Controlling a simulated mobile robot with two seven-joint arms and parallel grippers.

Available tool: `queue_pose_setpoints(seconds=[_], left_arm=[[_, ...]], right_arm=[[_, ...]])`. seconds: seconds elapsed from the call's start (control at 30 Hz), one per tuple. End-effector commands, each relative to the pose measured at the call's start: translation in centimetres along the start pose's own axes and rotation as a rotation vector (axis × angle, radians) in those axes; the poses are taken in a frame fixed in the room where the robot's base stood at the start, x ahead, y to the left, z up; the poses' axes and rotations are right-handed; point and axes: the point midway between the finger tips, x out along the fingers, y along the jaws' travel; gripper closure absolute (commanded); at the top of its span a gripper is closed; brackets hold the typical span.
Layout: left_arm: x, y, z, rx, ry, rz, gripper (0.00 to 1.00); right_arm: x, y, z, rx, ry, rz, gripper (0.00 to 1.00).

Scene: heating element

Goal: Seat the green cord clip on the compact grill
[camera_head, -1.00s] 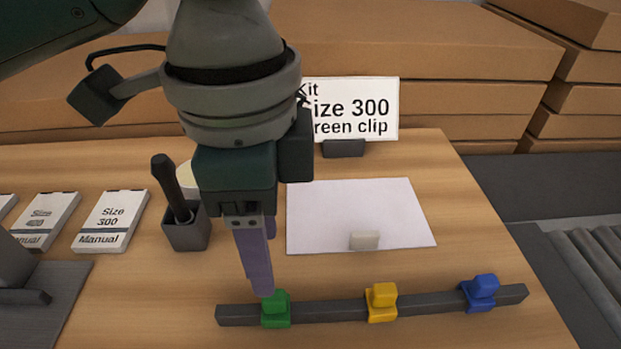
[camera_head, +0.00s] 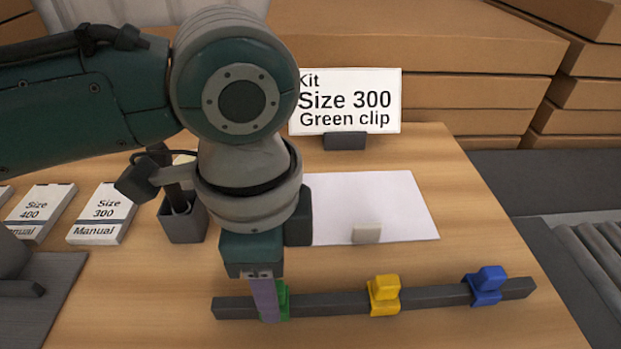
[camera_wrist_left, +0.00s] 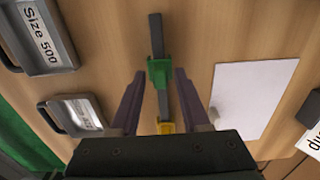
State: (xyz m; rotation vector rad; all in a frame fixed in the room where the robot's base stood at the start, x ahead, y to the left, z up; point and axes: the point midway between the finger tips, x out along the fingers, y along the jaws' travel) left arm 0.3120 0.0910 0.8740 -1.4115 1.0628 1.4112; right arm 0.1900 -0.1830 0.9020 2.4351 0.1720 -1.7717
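The green cord clip (camera_head: 283,300) sits on the left part of a dark bar (camera_head: 335,303), partly hidden behind a finger in the head view. It also shows in the left wrist view (camera_wrist_left: 160,72). My left gripper (camera_head: 266,318) is low over the bar. In the left wrist view its two fingers (camera_wrist_left: 160,76) are apart, one on each side of the green clip, with gaps visible. Dark grey handled bodies lie in the left wrist view, one labelled Size 500 (camera_wrist_left: 30,50), another (camera_wrist_left: 75,115) with a label hard to read. Which is the compact grill I cannot tell. My right gripper is out of view.
A yellow clip (camera_head: 384,296) and a blue clip (camera_head: 486,286) sit farther right on the bar. A white sheet (camera_head: 385,200) and a sign reading Size 300, Green clip (camera_head: 345,101) are behind. Manuals (camera_head: 103,212) and a cup (camera_head: 183,222) stand at left.

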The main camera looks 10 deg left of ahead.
Motion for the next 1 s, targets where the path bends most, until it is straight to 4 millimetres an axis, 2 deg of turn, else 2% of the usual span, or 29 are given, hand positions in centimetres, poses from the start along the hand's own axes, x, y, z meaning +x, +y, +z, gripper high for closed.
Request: queue_pose_setpoints(seconds=[0.03,0.4,0.87,1.0], left_arm=[[-0.01,0.00,-0.01,0.000,0.000,0.000,0.60],[-0.02,0.00,-0.01,0.000,0.000,0.000,1.00],[-0.05,-0.01,-0.01,0.000,0.000,0.000,1.00],[-0.60,-0.05,-0.04,0.000,0.002,-0.001,1.00]], right_arm=[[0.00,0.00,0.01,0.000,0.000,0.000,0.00],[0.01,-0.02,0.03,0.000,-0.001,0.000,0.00],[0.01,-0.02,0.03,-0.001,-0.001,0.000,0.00],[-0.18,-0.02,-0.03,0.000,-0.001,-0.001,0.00]])
